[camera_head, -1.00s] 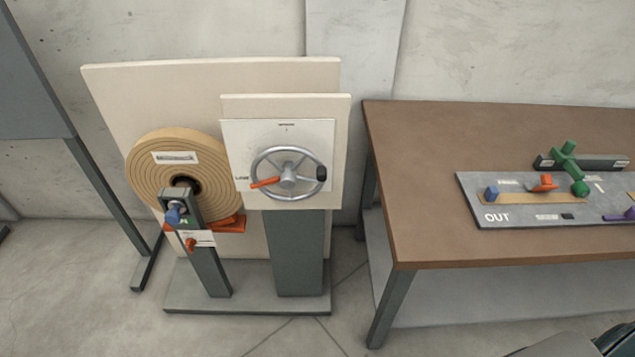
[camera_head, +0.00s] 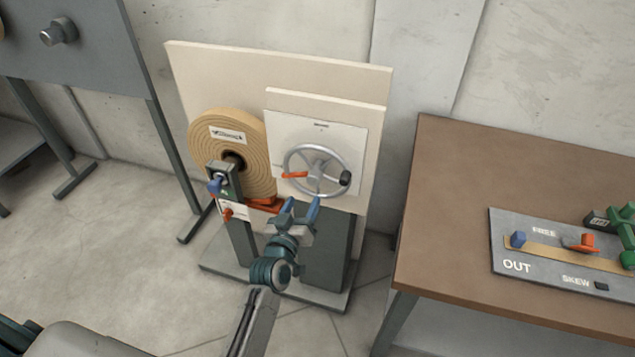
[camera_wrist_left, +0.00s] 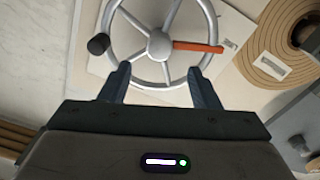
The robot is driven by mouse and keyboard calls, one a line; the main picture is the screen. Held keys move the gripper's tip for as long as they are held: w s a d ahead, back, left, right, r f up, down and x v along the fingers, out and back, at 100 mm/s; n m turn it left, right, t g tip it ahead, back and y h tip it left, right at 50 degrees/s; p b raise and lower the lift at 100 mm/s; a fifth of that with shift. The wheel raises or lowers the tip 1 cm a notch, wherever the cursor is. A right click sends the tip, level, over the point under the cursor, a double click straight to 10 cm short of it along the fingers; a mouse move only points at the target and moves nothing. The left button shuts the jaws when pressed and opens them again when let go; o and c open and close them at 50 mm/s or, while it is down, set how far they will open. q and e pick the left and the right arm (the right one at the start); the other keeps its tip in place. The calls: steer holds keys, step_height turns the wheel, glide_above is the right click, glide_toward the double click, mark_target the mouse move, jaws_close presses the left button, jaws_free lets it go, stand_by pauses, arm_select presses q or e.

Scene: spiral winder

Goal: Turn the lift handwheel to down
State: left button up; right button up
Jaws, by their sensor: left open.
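The lift handwheel (camera_head: 317,171) is a grey spoked wheel on a white plate (camera_head: 356,137) fixed to a beige panel. Its orange pointer (camera_head: 295,175) points left in the head view, and its dark knob (camera_head: 345,178) sits at the right of the rim. My left gripper (camera_head: 302,206) is open and empty, just below the wheel's lower rim. In the left wrist view the wheel (camera_wrist_left: 160,45) lies ahead, with the fingers (camera_wrist_left: 160,80) spread at either side of the near rim. I cannot tell whether they touch it. My right gripper is out of view.
A tan spiral roll (camera_head: 218,150) stands left of the wheel, with a small post and blue knob (camera_head: 215,186) before it. A brown table (camera_head: 455,180) with a grey control board (camera_head: 505,240) stands at the right.

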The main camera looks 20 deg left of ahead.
mark_target(313, 182)
arm_select(q)
steer(key=w+p, duration=0.1)
steer(key=w, duration=0.5)
steer(key=shift+w+d, duration=0.15)
steer(key=shift+d, duration=0.05)
steer(key=shift+w, duration=0.75)
steer(key=shift+c, duration=0.5)
jaws_close()
